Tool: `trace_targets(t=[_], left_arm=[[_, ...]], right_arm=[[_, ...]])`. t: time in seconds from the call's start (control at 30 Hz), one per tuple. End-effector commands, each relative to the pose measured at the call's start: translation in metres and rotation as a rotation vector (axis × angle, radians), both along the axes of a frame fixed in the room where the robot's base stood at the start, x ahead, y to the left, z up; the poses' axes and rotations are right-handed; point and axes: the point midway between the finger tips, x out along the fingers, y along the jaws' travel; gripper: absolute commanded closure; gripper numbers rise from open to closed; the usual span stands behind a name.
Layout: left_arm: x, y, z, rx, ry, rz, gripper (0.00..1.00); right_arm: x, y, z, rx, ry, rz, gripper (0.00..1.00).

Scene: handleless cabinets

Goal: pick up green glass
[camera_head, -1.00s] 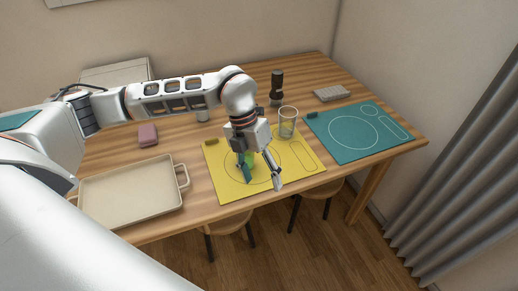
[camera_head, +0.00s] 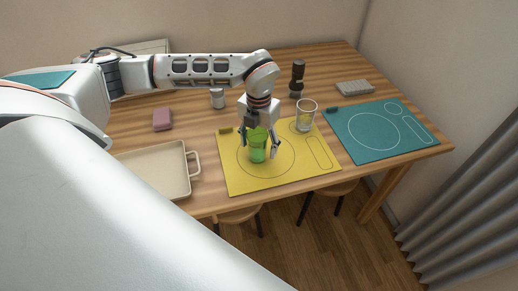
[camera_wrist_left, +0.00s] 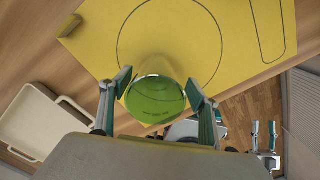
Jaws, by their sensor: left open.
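The green glass (camera_head: 257,148) stands upright on the yellow mat (camera_head: 240,182), inside the mat's printed circle. My left gripper (camera_head: 259,151) is open, with one finger on each side of the glass. In the left wrist view the glass (camera_wrist_left: 156,98) lies between the two spread fingertips of the left gripper (camera_wrist_left: 160,92), and I see a gap at each side. The glass looks empty. My right gripper (camera_wrist_left: 264,131) shows small at the lower right of the wrist view, its fingers apart and nothing between them.
A clear glass (camera_head: 306,116) stands at the mat's back right. A dark grinder (camera_head: 297,80) and a small shaker (camera_head: 217,99) stand behind. A beige tray (camera_head: 150,172) is at the left, with a pink block (camera_head: 162,119) behind it. A teal mat (camera_head: 400,146) lies right.

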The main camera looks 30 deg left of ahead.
Motion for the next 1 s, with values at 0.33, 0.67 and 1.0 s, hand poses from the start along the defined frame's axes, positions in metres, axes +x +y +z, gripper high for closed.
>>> trace_targets(t=[0.33,0.67,1.0], left_arm=[[0.0001,-0.0001,-0.0097,0.000,0.000,0.000,0.39],[0.0003,-0.0003,-0.0093,-0.001,-0.001,0.000,0.85],[0.0009,-0.0001,-0.0011,-0.001,-0.002,0.000,0.85]], right_arm=[[0.0021,0.0001,0.0003,0.000,-0.003,0.000,0.60],[0.0022,0.0000,0.0004,0.000,-0.003,0.000,0.60],[0.0025,0.0001,0.0016,0.000,-0.004,0.000,0.60]])
